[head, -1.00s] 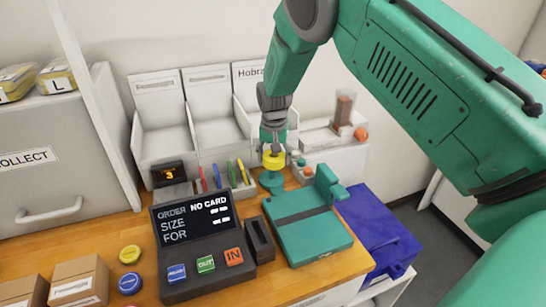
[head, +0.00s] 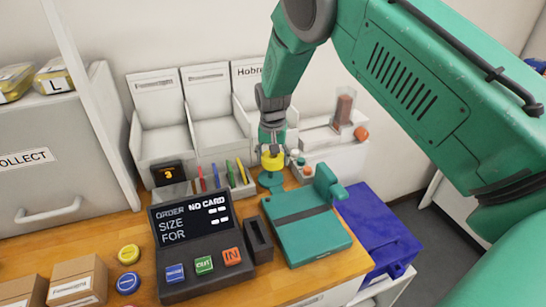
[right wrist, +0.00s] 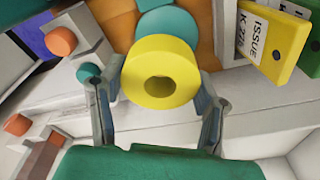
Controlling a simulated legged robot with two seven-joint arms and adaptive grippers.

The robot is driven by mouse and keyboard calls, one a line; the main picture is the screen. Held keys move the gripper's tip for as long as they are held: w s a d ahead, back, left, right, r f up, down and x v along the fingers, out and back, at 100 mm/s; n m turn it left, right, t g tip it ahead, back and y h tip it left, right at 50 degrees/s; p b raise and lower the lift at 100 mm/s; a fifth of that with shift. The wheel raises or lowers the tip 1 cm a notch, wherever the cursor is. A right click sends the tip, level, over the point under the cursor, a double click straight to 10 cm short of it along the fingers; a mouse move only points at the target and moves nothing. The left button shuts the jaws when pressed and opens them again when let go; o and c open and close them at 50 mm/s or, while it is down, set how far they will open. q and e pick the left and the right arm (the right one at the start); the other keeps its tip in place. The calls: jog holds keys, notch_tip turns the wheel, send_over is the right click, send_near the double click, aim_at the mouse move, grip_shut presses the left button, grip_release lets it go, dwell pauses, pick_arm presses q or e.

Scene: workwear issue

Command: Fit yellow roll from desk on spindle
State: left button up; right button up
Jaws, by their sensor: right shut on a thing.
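The yellow roll (head: 272,161) is in my right gripper (head: 273,150), at the back of the desk. In the right wrist view the roll (right wrist: 160,74) sits between the two fingers (right wrist: 158,108), its dark centre hole facing the camera. A teal round piece (head: 270,181), likely the spindle's base, stands just below the roll in the head view. I cannot tell whether roll and spindle touch. My left gripper is out of view.
The teal device (head: 306,229) is in front of the roll, beside a dark order terminal (head: 205,250). Coloured tags (head: 228,175) stand close left of the roll; white bins (head: 217,115) are behind. Yellow (head: 129,253) and blue (head: 128,283) discs lie at the left.

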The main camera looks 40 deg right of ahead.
aim_at(271, 177)
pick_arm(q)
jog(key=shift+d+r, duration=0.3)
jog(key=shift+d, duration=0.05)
pick_arm(e)
jog(key=shift+a+r+p, duration=0.25)
jog(key=shift+a+p, duration=0.1)
jog(key=shift+a, duration=0.35)
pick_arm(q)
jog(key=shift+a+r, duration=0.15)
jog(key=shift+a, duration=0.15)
pick_arm(e)
jog(key=shift+a, duration=0.15)
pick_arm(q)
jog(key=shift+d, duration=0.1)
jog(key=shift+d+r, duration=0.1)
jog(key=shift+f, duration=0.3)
pick_arm(e)
jog(key=shift+f, duration=0.6)
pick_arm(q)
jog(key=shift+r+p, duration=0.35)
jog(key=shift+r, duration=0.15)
pick_arm(e)
jog(key=shift+d+r, duration=0.55)
jog(key=shift+r, duration=0.1)
pick_arm(q)
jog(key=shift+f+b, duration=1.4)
jog(key=shift+b, duration=0.05)
pick_arm(e)
jog(key=shift+f, duration=2.6)
